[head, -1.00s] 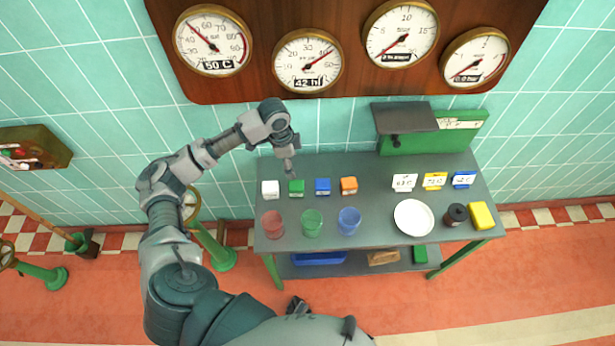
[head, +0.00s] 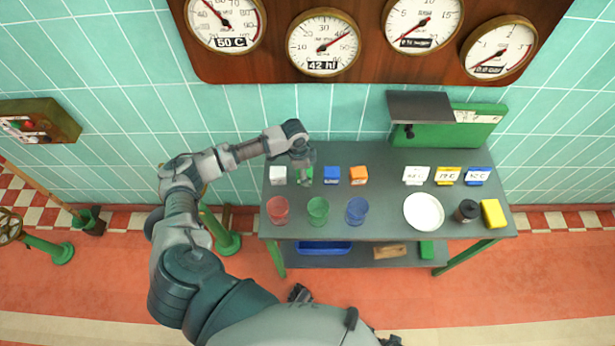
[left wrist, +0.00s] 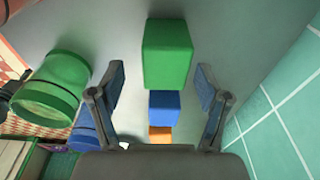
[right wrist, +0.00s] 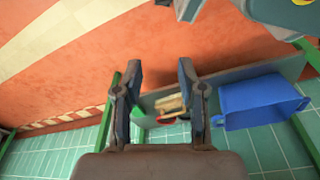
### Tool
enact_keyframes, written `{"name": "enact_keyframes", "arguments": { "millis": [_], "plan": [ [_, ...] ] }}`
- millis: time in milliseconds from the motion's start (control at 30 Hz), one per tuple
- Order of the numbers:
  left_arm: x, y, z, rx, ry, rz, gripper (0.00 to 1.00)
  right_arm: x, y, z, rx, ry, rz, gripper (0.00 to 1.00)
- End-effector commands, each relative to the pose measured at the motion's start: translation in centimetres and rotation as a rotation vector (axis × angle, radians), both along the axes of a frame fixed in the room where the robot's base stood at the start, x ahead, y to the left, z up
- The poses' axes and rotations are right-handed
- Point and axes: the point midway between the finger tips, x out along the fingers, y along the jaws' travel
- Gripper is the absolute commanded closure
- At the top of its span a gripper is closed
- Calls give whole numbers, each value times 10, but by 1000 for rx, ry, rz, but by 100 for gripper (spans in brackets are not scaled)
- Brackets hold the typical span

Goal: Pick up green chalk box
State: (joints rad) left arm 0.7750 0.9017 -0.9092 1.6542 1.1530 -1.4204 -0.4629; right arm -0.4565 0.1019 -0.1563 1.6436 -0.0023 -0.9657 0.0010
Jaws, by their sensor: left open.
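The green chalk box (left wrist: 167,52) shows clearly in the left wrist view, between the open fingers of my left gripper (left wrist: 159,75), with a gap on both sides. In the head view my left gripper (head: 304,172) is over the green box and hides most of it. The box stands on the grey table (head: 395,230) between the white box and the blue box. My right gripper (right wrist: 161,72) is open and empty, low beside the table's lower shelf.
The white box (head: 278,176), blue box (head: 331,176) and orange box (head: 358,175) flank the spot closely. Red (head: 279,210), green (head: 317,210) and blue (head: 356,210) cups stand in front. A blue bin (right wrist: 258,101) sits on the lower shelf.

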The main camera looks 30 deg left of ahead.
Motion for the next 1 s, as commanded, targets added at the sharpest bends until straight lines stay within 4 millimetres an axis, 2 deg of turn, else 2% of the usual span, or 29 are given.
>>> {"name": "enact_keyframes", "arguments": {
  "millis": [33, 133, 400, 700, 900, 1000],
  "plan": [
    [0, 0, -11, -1, 3, 1, 24, 2, 1, 2, 0, -1, -1, 60],
    [1, 0, -20, -2, 1, 0, 24, 4, 2, 8, -1, -4, -2, 60],
    [2, -4, -20, 4, -1, -1, 24, 5, 0, 9, 4, -3, -1, 60],
    [2, -5, -20, 4, -1, -1, 97, 5, 0, 9, 1, -2, -2, 60],
    [2, -2, -20, 1, -2, 0, 97, 6, 0, 9, 1, -2, -1, 60],
    [2, -1, -14, 0, -4, 0, 97, 7, 0, 11, 1, -7, -1, 60]
  ]
}}
